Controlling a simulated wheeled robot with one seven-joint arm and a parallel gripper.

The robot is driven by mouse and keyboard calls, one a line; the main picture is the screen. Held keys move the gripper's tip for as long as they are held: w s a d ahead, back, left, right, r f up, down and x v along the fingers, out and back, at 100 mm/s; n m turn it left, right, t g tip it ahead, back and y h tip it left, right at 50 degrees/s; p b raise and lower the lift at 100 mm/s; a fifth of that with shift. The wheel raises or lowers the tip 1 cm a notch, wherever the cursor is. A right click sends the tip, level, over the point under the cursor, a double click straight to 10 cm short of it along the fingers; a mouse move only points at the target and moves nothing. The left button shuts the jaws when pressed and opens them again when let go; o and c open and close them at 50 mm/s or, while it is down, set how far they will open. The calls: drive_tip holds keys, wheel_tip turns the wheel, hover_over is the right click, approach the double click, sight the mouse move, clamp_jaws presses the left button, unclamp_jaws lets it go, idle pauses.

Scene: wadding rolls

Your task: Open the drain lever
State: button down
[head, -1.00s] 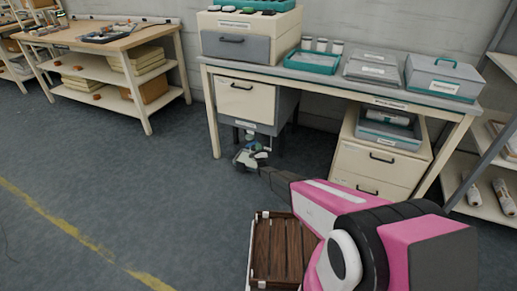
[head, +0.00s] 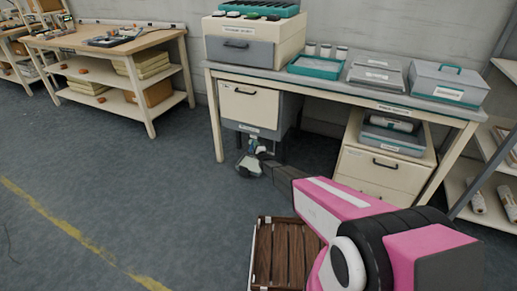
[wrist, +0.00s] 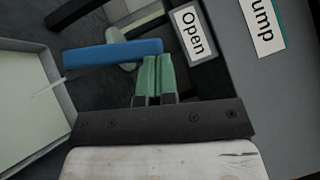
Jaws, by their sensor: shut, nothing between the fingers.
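The drain lever, a blue bar (wrist: 112,53), lies nearly level across the upper middle of the wrist view. My gripper (wrist: 152,60) has its two green fingers shut together with nothing between them. Its tips are at the right end of the blue bar; I cannot tell whether they touch it. A plate reading "Open" (wrist: 193,30) is just right of the bar. A grey tank wall (wrist: 270,90) with a label ending in "ump" (wrist: 262,22) is further right. In the head view my gripper (head: 258,149) is low under the bench, in front of the grey tank (head: 288,112); the lever is too small to make out there.
A pale tray (wrist: 30,95) is at the left of the wrist view. The bench (head: 360,88) stands above, its leg (head: 215,130) left of my gripper. A drawer cabinet (head: 385,165) is to the right. A wooden crate (head: 285,250) is on the floor; floor at left is clear.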

drive_tip(key=shift+w+a+r, duration=0.2)
drive_tip(key=shift+a+r, duration=0.05)
drive_tip(key=shift+a, duration=0.2)
idle(0.3)
